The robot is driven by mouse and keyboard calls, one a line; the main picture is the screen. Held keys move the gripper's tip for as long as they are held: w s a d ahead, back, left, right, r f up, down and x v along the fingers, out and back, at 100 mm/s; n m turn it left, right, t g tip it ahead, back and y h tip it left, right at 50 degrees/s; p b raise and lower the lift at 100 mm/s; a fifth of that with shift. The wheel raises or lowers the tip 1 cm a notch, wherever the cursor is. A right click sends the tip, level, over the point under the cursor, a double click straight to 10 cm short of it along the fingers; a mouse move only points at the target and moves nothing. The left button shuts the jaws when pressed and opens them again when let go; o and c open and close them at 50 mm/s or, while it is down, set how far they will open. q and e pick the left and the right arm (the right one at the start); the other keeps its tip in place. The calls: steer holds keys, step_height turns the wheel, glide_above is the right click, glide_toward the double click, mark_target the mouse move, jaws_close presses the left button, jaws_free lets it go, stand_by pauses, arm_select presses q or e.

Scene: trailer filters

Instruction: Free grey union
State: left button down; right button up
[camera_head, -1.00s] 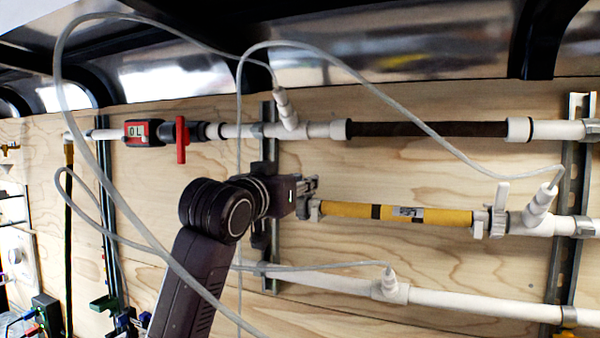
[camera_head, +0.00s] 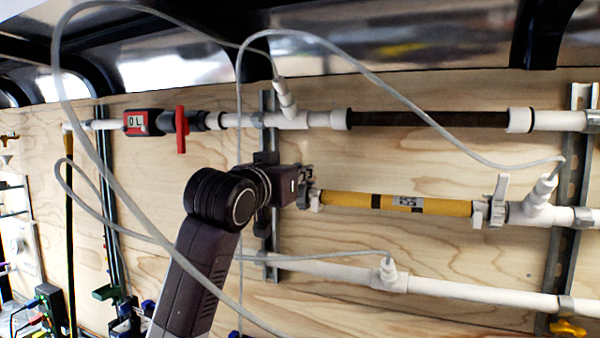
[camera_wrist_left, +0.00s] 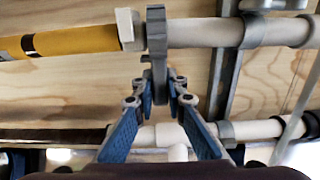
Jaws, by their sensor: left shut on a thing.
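A yellow filter tube (camera_head: 395,203) with black bands and a label runs level in the middle pipe line. The grey union (camera_wrist_left: 156,40) at its left end shows in the left wrist view as a ring with a tab beside a white collar. My left gripper (camera_wrist_left: 160,88), with blue fingers, is shut on this tab. In the head view my left gripper (camera_head: 303,187) hides most of that union. A second grey union (camera_head: 497,200) with an upright lever sits at the tube's right end. My right gripper is not in view.
Above runs a white pipe with a red valve handle (camera_head: 181,130) and a dark filter tube (camera_head: 428,119). A lower white pipe (camera_head: 450,300) runs below. Thin clear hoses (camera_head: 385,90) loop in front of the wooden wall and across my left arm. Metal rails (camera_head: 568,250) hold the pipes.

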arm_select(q)
steer(key=shift+f+b, duration=0.15)
steer(key=shift+b, duration=0.15)
steer(key=shift+s+a+f+t+h+b, duration=0.15)
steer(key=shift+s+f+t+h+b, duration=0.25)
steer(key=shift+t+b, duration=1.3)
steer(key=shift+s+a+f+t+h+b, duration=0.1)
steer(key=shift+s+f+t+h+b, duration=0.35)
steer(key=shift+b, duration=2.4)
steer(key=shift+s+a+f+t+h+b, duration=0.25)
steer(key=shift+t+b, duration=0.9)
steer(key=shift+b, duration=1.15)
steer(key=shift+s+d, duration=0.1)
steer(key=shift+s, duration=0.05)
steer(key=c, duration=1.9)
jaws_free()
steer(key=shift+c, duration=0.2)
steer(key=shift+s, duration=0.1)
steer(key=v, duration=1.2)
